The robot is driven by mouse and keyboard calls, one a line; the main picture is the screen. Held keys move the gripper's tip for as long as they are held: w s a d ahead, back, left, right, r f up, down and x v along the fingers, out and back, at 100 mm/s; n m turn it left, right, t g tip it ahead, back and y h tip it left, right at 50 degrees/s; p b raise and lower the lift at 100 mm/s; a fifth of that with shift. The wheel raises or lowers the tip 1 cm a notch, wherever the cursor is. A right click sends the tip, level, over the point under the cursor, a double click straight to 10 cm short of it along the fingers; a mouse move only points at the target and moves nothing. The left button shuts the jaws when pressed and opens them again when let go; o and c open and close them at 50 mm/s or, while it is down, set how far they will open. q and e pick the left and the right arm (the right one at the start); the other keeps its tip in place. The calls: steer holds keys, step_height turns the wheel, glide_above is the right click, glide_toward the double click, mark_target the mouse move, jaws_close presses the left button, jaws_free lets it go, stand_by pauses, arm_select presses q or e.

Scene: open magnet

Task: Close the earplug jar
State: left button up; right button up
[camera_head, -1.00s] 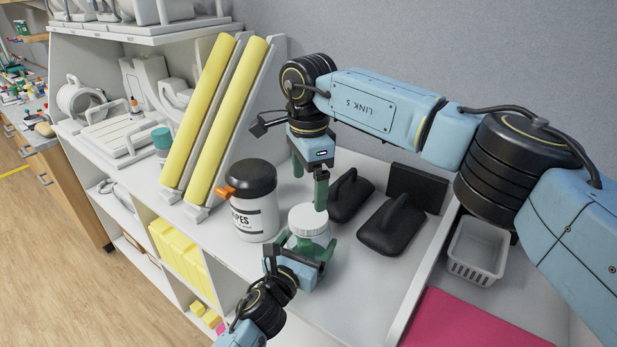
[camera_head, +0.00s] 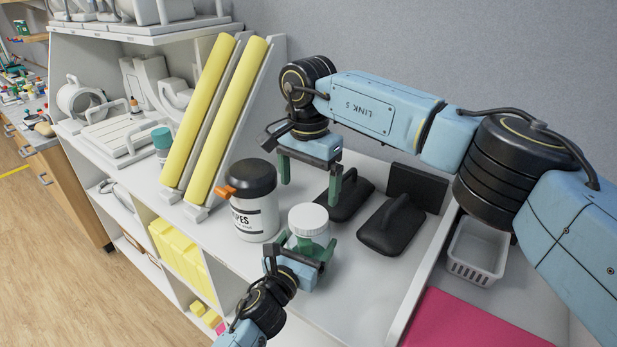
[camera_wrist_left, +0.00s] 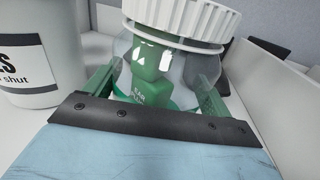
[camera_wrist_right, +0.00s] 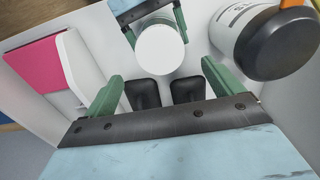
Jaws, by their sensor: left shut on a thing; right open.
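The earplug jar (camera_head: 309,240) is a clear jar with green contents and a white ribbed lid (camera_head: 308,218) sitting on its top. It stands upright on the white counter and fills the left wrist view (camera_wrist_left: 165,70). My left gripper (camera_head: 300,250) is shut around the jar's body from the front. My right gripper (camera_head: 311,195) is open and empty, pointing down above and behind the jar, with its green fingers spread. In the right wrist view the round white lid (camera_wrist_right: 160,48) shows beyond the fingers. I cannot tell how tightly the lid sits.
A white wipes tub (camera_head: 255,215) with a black lid stands just left of the jar. Two black handled blocks (camera_head: 390,226) lie to the right. A white basket (camera_head: 478,250) and a pink sheet (camera_head: 470,322) are farther right. Yellow rolls (camera_head: 228,120) lean at the back left.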

mark_target(308, 215)
arm_select(q)
steer(key=shift+f, duration=0.1)
arm_select(e)
step_height(308, 215, down, 7)
steer(key=shift+f, duration=0.1)
stand_by(0.3)
